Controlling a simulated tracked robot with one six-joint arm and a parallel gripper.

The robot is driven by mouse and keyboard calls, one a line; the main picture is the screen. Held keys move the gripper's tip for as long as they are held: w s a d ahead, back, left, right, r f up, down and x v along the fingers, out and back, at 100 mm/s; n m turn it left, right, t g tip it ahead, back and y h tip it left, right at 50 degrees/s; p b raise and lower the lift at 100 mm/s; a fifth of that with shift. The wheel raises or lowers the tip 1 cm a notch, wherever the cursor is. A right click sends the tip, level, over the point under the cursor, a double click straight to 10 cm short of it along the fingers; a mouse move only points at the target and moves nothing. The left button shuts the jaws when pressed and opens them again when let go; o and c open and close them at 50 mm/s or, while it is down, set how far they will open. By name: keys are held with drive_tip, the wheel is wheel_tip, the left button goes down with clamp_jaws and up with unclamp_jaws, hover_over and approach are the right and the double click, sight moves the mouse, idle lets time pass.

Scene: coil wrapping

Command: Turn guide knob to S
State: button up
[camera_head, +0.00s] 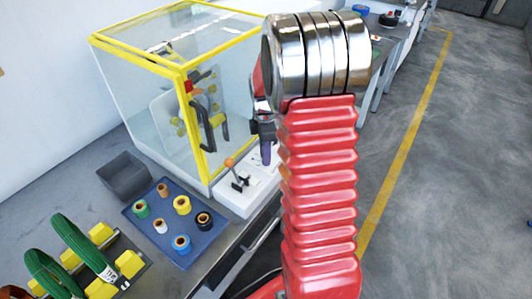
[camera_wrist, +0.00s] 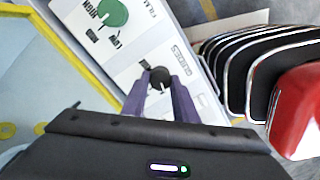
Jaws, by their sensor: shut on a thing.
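The black guide knob (camera_wrist: 157,75) sits on a white panel (camera_wrist: 130,62) in the wrist view, with dark lettering beside it that I cannot read surely. My gripper (camera_wrist: 159,90) has its two purple fingers shut on the knob, one on each side. A light pointer line shows on the knob, but its setting is hard to read. In the head view my gripper (camera_head: 265,150) is partly hidden behind my arm, beside the glass enclosure. The knob is hidden there.
A larger green knob (camera_wrist: 113,12) is on the same panel. The yellow-framed glass enclosure (camera_head: 150,100) stands close to my gripper. An orange-tipped lever (camera_head: 229,162) rises from the white base. A blue mat (camera_head: 150,234) with several spools and a grey bin (camera_head: 125,178) are nearby.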

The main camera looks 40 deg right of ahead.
drive_tip(key=shift+w+d+r, duration=0.1)
drive_tip(key=shift+w+r, duration=0.05)
drive_tip(key=shift+w, duration=0.1)
drive_tip(key=o, duration=1.1)
drive_tip(key=shift+s, duration=0.1)
drive_tip(key=shift+c, duration=0.2)
wheel_tip(320, 180, up, 14)
drive_tip(key=shift+f, duration=0.25)
